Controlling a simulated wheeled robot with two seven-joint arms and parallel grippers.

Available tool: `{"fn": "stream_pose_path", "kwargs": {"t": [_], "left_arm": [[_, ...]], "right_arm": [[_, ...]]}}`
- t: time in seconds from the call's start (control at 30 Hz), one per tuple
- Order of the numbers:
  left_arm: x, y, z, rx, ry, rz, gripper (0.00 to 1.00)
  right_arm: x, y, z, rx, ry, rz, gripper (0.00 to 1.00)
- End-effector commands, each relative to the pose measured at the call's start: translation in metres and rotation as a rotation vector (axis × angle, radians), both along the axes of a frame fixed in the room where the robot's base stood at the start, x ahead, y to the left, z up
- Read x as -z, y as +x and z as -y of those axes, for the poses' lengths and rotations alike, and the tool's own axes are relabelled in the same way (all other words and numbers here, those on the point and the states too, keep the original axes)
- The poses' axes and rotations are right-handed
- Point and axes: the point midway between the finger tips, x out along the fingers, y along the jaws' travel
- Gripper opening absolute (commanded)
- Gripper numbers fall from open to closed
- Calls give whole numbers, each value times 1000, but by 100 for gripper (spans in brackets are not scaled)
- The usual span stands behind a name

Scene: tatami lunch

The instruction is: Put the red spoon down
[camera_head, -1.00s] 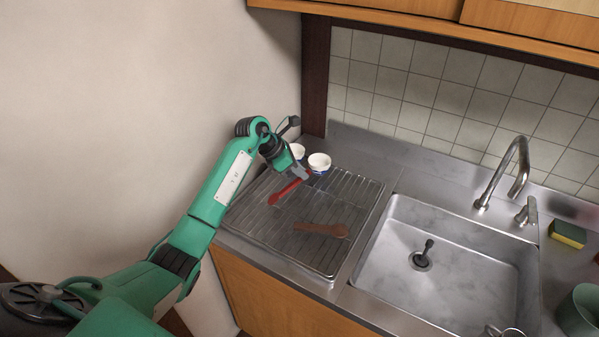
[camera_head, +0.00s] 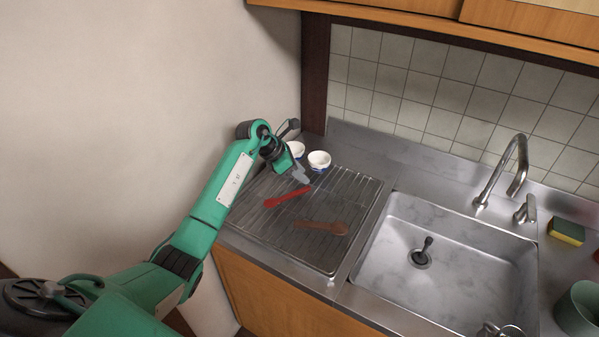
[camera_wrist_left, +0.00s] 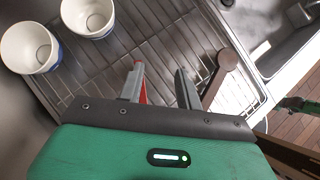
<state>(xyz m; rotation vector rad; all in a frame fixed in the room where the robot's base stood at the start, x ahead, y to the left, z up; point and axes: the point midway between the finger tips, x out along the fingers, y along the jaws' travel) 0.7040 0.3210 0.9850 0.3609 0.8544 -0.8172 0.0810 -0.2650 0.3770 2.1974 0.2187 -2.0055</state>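The red spoon (camera_head: 287,197) lies on the ribbed metal draining board (camera_head: 350,187), in the head view. My left gripper (camera_head: 302,177) is just above the spoon's far end. In the left wrist view, the fingers of my left gripper (camera_wrist_left: 158,88) are spread apart. A strip of the red spoon (camera_wrist_left: 143,95) shows beside the left finger; the rest of it is hidden there by the finger and gripper body. My right gripper does not show clearly in either view.
A brown wooden spoon (camera_head: 325,227) lies nearer on the board. A wall (camera_head: 120,120) bounds the left side.

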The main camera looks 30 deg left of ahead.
Motion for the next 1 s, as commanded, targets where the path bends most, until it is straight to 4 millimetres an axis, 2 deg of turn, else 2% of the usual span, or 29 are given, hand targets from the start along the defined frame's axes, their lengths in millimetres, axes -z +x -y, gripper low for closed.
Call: {"fn": "stream_pose_path", "kwargs": {"t": [0.4,0.6,0.77,1.0], "left_arm": [[-61,-31,-41,-1,5,4,35],[-85,-42,-54,-1,4,3,35],[-92,-46,-58,0,1,2,35],[-93,-46,-59,0,1,1,35]], "right_arm": [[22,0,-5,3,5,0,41],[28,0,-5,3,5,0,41],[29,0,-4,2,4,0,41],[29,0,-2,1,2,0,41]]}}
